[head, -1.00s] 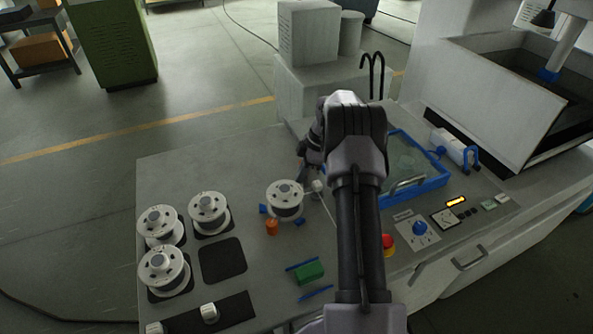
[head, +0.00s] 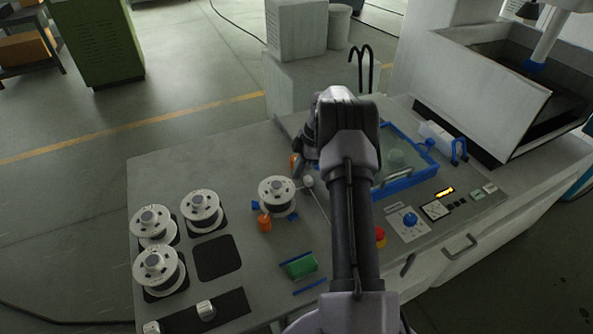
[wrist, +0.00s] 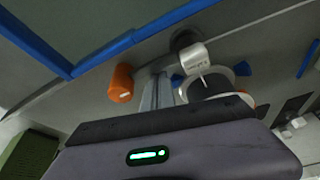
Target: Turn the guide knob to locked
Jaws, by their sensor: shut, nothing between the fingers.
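A blue round knob (head: 409,220) with a white mark sits on a pale plate on the bench's right control panel. Its lettering is too small to read, so I cannot tell whether it is the guide knob or how it is set. My gripper (head: 298,176) is shut and empty, well left of that knob and beside the mounted wire spool (head: 277,195). In the wrist view the fingers (wrist: 157,92) point toward the bench, between an orange cylinder (wrist: 121,83) and a small white cylinder (wrist: 193,57) with faint lettering.
Several white spools (head: 158,268) stand at the left. White knobs (head: 206,311) sit on a dark strip at the front. A red button (head: 380,236), a green block (head: 301,266) and a blue-framed tray (head: 431,163) are nearby. My arm hides the middle.

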